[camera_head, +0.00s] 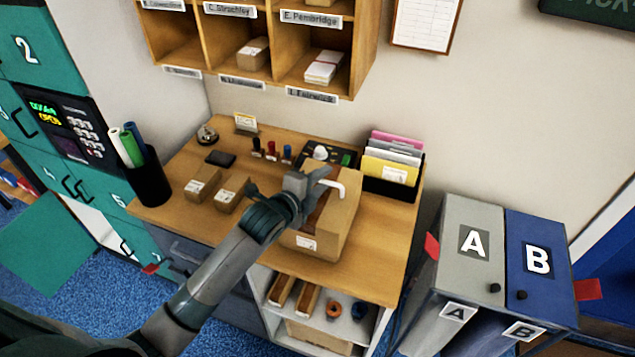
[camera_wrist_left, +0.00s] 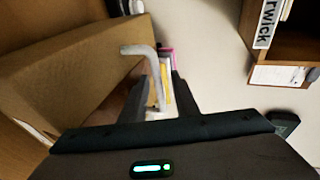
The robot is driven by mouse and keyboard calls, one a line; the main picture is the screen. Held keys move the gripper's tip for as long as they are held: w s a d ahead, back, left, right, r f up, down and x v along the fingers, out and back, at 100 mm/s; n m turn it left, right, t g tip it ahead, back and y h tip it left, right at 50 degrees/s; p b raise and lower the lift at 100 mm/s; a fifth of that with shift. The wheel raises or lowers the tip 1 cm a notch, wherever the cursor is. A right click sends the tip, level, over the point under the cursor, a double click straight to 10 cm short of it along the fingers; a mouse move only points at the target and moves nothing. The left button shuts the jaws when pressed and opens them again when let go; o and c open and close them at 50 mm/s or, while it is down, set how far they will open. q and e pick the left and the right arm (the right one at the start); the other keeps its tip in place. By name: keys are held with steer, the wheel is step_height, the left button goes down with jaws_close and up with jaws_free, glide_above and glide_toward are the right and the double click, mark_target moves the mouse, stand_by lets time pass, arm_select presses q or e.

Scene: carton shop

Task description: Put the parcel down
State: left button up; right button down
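A brown carton with a shipping label (camera_head: 305,242) is on the right half of the wooden desk, near its front edge. A bent white handle (camera_head: 338,188) shows at its top. I cannot tell whether the carton rests fully on the desk. My left gripper (camera_head: 312,180) is over the carton's top, beside the handle. In the left wrist view the carton (camera_wrist_left: 70,75) fills the left side. The handle (camera_wrist_left: 154,75) passes between the fingers of my left gripper (camera_wrist_left: 160,95), and a gap shows beside it. My right gripper is out of view.
Two small parcels (camera_head: 230,194) lie left of the carton. A black pen cup (camera_head: 150,184) stands at the desk's left edge, and a folder holder (camera_head: 393,165) at the back right. Pigeonholes (camera_head: 270,45) hang above. Bins A (camera_head: 470,215) and B (camera_head: 538,228) stand at right.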

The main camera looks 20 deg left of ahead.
arm_select(q)
steer(key=shift+s, duration=0.1)
steer(key=shift+s+a+r+b, duration=0.15)
steer(key=shift+s+b, duration=0.15)
steer(key=shift+s, duration=0.2)
steer(key=b+v, duration=0.3)
steer(key=v, duration=0.6)
steer(key=shift+s, duration=0.3)
steer(key=shift+s+a+r, duration=0.15)
steer(key=shift+s+r, duration=0.15)
steer(key=shift+s, duration=0.2)
